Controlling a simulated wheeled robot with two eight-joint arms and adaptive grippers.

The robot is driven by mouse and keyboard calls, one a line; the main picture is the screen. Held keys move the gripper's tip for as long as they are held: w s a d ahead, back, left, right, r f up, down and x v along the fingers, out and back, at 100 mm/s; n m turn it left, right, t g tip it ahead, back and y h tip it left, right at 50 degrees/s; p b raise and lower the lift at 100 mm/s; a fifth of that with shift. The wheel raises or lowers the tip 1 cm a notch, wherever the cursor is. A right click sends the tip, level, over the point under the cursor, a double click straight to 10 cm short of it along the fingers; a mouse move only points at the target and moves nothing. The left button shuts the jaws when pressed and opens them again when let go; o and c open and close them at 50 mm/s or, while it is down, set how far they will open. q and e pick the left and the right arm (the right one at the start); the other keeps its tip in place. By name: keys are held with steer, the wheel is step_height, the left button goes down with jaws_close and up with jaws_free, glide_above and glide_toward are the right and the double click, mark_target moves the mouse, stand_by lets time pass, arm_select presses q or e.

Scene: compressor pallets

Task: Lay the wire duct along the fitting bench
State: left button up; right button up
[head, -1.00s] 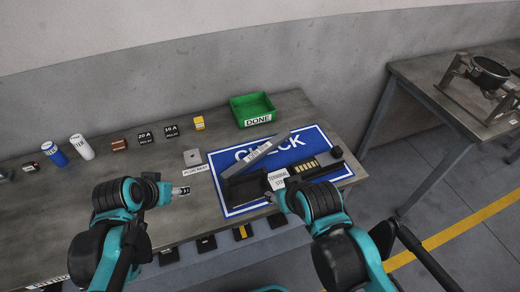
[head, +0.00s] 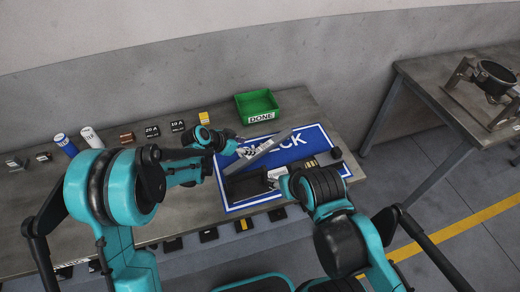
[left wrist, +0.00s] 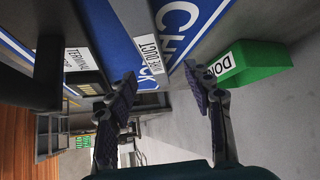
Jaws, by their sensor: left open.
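The wire duct (head: 271,144) is a grey bar with a white label. It lies slantwise across the blue CHECK mat (head: 312,138) on the fitting bench (head: 190,205). My left gripper (head: 234,141) is over the mat beside the duct's labelled part. In the left wrist view its fingers (left wrist: 160,78) are spread and empty, with the duct's label (left wrist: 150,56) close by one fingertip. My right gripper (head: 283,184) is low by the terminal strip's label at the mat's front; its fingers are hidden, so its grip cannot be told.
A green DONE bin (head: 257,106) stands behind the mat. A black open housing (head: 245,187) sits at the mat's front left. Small labelled parts and two cylinders (head: 65,145) line the bench's back. Another bench (head: 425,85) stands right, across a floor gap.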

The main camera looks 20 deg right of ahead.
mark_target(260, 150)
arm_select(q)
steer(key=x, duration=0.3)
steer(key=shift+s+b, duration=0.2)
steer(key=shift+b, duration=0.2)
steer(key=x, duration=0.1)
steer(key=b+x, duration=0.1)
steer(key=x, duration=0.1)
steer(key=b+x, duration=0.1)
steer(key=x, duration=0.1)
steer(key=shift+s+d+f, duration=0.1)
steer(key=shift+s, duration=0.25)
steer(key=shift+w+d+f, duration=0.15)
steer(key=shift+d+f, duration=0.05)
steer(key=shift+d, duration=0.05)
steer(key=shift+r, duration=0.1)
jaws_close()
